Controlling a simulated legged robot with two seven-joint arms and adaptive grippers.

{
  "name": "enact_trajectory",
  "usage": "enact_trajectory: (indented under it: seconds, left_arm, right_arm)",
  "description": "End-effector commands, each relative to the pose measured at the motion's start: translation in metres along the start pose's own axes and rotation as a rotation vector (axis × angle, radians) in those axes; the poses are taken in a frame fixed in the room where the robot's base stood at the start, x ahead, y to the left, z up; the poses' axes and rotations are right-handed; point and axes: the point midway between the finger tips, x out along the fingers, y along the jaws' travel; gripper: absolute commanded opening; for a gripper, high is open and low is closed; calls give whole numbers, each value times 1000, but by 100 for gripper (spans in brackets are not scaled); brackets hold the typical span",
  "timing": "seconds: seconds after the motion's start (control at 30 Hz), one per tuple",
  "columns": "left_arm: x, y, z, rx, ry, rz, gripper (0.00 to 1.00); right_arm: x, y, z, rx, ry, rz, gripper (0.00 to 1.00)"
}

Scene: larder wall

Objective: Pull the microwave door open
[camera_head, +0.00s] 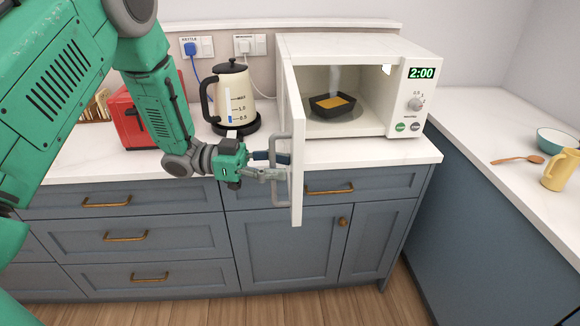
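The white microwave (350,88) stands on the counter with its door (296,150) swung wide open toward me, seen nearly edge-on. A grey bar handle (276,193) is on the door's left-hand face. My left gripper (279,166) is at the handle, its two fingers visibly apart and reaching past the bar toward the door. I cannot tell whether a finger touches the handle. Inside the microwave a black tray (332,109) with yellow food sits on the turntable, with faint steam above it. My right gripper is not in view.
A cream kettle (232,95) stands on its base left of the door, behind my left gripper. A red toaster (135,118) is farther left. The right counter holds a teal bowl (558,141), wooden spoon (520,159) and yellow mug (561,171). Blue cabinets (290,245) lie below.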

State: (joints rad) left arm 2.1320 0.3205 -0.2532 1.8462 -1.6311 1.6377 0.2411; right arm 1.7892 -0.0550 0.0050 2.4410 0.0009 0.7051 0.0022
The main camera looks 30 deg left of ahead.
Motion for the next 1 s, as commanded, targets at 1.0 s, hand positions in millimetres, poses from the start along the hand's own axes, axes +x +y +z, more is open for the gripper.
enact_trajectory:
  seconds: [1.0]
  left_arm:
    - [-69, -30, 2, 4, -7, -14, 32]
  right_arm:
    - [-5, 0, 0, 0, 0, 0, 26]
